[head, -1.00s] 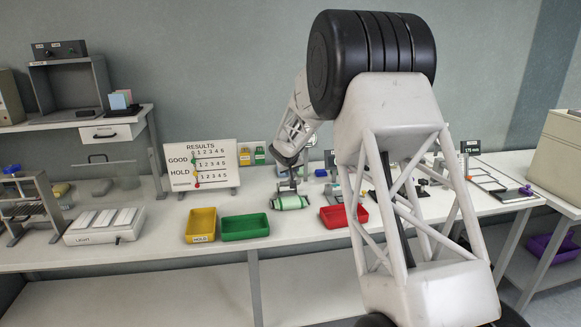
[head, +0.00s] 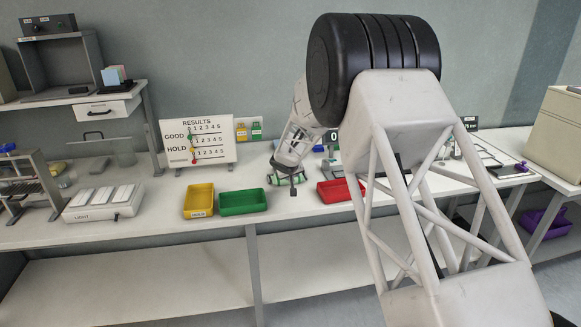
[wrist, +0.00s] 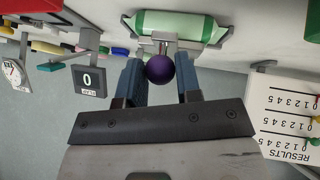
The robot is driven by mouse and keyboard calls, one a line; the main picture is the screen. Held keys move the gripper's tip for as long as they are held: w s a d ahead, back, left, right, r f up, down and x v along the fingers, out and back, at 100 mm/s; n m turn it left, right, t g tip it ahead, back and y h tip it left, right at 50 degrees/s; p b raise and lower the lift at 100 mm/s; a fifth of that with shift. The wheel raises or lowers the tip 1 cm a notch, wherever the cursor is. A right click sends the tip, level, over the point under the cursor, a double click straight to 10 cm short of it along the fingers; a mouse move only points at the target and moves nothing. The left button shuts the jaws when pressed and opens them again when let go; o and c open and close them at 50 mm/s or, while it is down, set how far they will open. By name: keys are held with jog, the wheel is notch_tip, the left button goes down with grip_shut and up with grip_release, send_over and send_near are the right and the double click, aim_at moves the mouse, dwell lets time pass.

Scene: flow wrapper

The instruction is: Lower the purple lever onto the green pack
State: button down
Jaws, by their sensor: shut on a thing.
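The purple lever shows its round purple knob (wrist: 160,69) in the wrist view, between the two blue fingers of my gripper (wrist: 160,80). My gripper is shut on the lever. A grey metal part (wrist: 170,42) lies between the knob and the green pack (wrist: 178,24).
A yellow tray (head: 199,211) and a green tray (head: 243,212) stand left of the pack, a red tray (head: 330,200) to its right. The results board (head: 197,165) stands behind to the left. A small display reading 0 (wrist: 88,80) is nearby.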

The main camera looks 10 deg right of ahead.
jog(key=shift+s+f, duration=0.15)
jog(key=shift+f, duration=0.5)
jog(key=c, duration=0.8)
grip_release()
jog(key=shift+f, duration=0.1)
jog(key=shift+r, duration=0.3)
jog(key=shift+v, duration=3.85)
